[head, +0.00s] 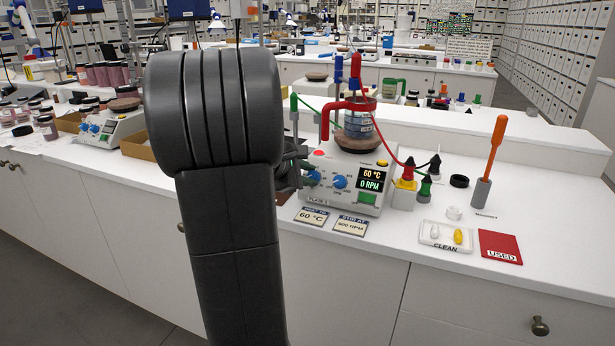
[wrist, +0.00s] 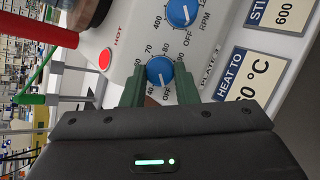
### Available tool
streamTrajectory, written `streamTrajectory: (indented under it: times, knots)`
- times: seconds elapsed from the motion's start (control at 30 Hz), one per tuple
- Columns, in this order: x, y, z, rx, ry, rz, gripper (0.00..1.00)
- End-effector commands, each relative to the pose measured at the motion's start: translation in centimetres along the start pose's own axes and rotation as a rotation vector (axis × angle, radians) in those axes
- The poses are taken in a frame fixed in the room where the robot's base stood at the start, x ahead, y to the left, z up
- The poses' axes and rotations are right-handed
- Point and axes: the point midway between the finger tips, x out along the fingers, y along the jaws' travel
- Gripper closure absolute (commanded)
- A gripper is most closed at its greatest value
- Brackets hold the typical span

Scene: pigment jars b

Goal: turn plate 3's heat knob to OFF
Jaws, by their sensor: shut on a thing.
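Plate 3 (head: 366,202) is a white hot plate on the bench, its display (head: 371,179) reading 60 °C and 0 RPM. Its blue heat knob (wrist: 160,71) is the lower of two blue knobs in the wrist view, with OFF marked at its lower right. My gripper (wrist: 161,78) has its green fingers on either side of this knob, shut on it. The knob's pointer is too small to read surely. In the head view the heat knob (head: 312,177) shows just right of my arm, and the gripper is largely hidden.
The blue stir knob (wrist: 181,12) is close by, and a red HOT light (wrist: 105,60) shows. A jar (head: 358,124) in a red clamp stands on the plate. A "HEAT TO 60 °C" card (head: 311,216) lies in front.

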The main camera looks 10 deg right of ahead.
Motion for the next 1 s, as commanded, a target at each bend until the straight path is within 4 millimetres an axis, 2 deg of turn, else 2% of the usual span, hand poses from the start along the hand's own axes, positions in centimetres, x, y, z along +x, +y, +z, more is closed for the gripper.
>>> streamTrajectory:
  times: [0.37,0.4,0.5,0.83,1.0]
  knots:
    - [0.0,0.0,0.0,-0.006,0.0,0.002,0.96]
    - [0.0,0.0,0.0,-0.006,0.0,0.002,0.69]
    - [0.0,0.0,0.0,-0.006,0.0,0.002,0.51]
    - [-0.3,0.0,0.0,-0.005,0.0,0.002,0.51]
    - [-2.5,0.1,0.0,-0.005,0.002,0.005,0.51]
